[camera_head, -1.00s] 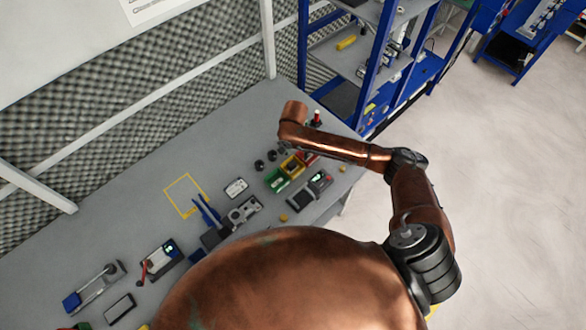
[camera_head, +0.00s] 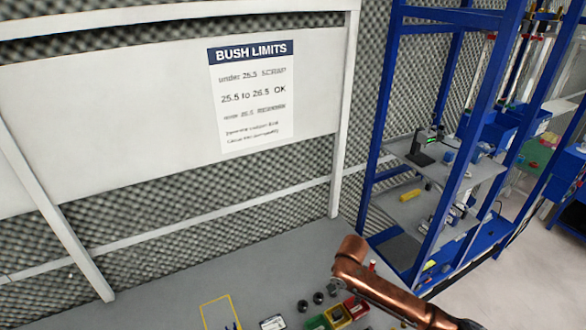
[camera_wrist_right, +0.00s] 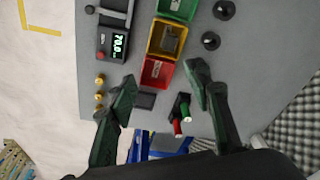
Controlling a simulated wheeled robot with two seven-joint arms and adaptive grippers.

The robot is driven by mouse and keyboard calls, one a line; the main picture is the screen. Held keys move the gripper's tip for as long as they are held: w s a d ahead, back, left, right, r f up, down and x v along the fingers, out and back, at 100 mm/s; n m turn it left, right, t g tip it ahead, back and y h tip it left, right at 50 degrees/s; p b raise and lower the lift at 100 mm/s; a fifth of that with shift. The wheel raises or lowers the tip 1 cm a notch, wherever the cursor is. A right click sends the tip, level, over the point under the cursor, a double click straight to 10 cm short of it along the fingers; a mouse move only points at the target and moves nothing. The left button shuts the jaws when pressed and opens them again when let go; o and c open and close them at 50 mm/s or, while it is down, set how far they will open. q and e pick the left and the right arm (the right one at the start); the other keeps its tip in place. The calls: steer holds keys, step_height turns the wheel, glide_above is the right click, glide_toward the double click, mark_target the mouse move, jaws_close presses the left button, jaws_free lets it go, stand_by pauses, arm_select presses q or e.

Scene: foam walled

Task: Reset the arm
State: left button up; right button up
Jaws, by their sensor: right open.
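My right arm (camera_head: 380,295) is copper coloured and reaches over the bench from the lower right in the head view. Its gripper is hidden there behind or below the arm. In the right wrist view my right gripper (camera_wrist_right: 160,77) is open, with its two dark green fingers spread apart and nothing held between them. Beyond the fingertips, a red bin (camera_wrist_right: 157,72), a yellow bin (camera_wrist_right: 167,40) and a green bin (camera_wrist_right: 176,9) stand in a row. My left gripper shows in neither view.
A display device (camera_wrist_right: 115,43) and brass pieces (camera_wrist_right: 99,80) lie beside the bins. Black round parts (camera_wrist_right: 210,41) and a small stand with red and green ends (camera_wrist_right: 180,112) are opposite. A blue shelf rack (camera_head: 440,130) stands beyond the bench (camera_head: 270,275). A sign (camera_head: 251,95) hangs behind.

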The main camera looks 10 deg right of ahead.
steer(key=s+a+f+n+t+y, duration=0.1)
steer(key=s+a+f+n, duration=0.15)
steer(key=s+f, duration=0.35)
steer(key=s+a+f+n+t+y, duration=0.15)
steer(key=s+f+n, duration=0.25)
steer(key=s, duration=0.4)
steer(key=s+d+n+h, duration=0.1)
steer(key=s+d, duration=0.5)
steer(key=s, duration=0.2)
steer(key=s+d+n+h, duration=0.1)
steer(key=s+d+h, duration=0.1)
steer(key=s+d, duration=0.6)
step_height(320, 180, down, 36)
steer(key=s+a+g+b, duration=0.1)
steer(key=s+a+b, duration=0.15)
steer(key=b, duration=0.35)
steer(key=s+f+n+g+y+b, duration=0.1)
steer(key=s+f+b, duration=0.4)
steer(key=s+f, duration=1.4)
step_height(320, 180, down, 5)
steer(key=shift+s+r, duration=0.1)
steer(key=shift+s, duration=0.3)
steer(key=shift+g, duration=0.25)
